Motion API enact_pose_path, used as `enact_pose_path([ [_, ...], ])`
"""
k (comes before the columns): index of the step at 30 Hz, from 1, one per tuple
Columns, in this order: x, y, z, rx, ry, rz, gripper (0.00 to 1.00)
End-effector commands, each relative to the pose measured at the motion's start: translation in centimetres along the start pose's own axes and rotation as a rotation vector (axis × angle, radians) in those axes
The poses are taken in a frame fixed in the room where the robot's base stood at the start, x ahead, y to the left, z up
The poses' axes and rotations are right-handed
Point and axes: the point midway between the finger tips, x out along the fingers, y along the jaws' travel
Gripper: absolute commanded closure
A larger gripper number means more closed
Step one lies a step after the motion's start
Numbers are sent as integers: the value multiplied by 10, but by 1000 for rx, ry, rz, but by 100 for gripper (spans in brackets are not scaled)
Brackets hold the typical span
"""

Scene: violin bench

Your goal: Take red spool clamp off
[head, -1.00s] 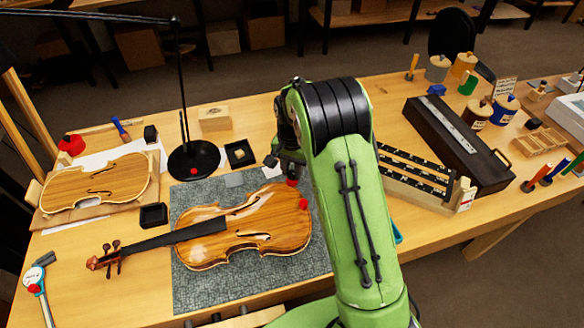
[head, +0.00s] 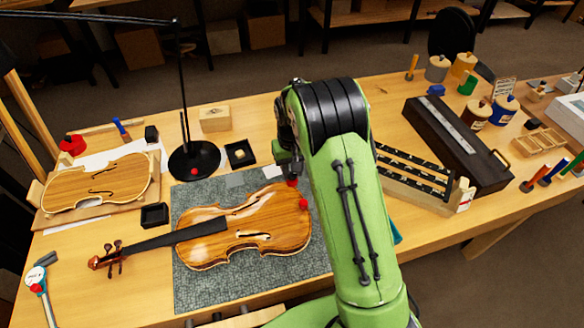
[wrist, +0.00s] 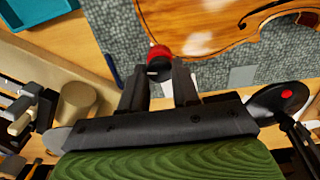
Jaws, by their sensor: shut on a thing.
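The violin (head: 240,238) lies on the grey mat with its neck to the left; part of its body also shows in the wrist view (wrist: 205,22). A red spool clamp (wrist: 158,54) with a dark end sits between my gripper's fingertips, at the violin's edge. In the head view a red piece (head: 292,183) shows just below my gripper (head: 287,170), at the body's upper edge. Another red piece (head: 303,204) shows on the body's right end. My gripper (wrist: 160,76) is shut on the clamp. I cannot tell whether the clamp still touches the violin.
A lamp base (head: 194,161) and a small black tray (head: 240,154) stand behind the mat (head: 200,292). Another black tray (head: 154,215) is left of the violin. A violin plate (head: 98,180) lies at the left. A slotted rack (head: 415,172) and a long dark case (head: 460,140) stand right.

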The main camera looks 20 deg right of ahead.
Motion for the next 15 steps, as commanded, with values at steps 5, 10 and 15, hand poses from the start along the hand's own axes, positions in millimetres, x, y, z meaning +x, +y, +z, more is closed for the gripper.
enact_pose_path([
  [5, -1, 0, 0, -165, 2, 0, 100],
  [10, 0, 0, 0, -326, 2, 1, 100],
  [15, 0, 0, 0, -489, 2, 0, 100],
])
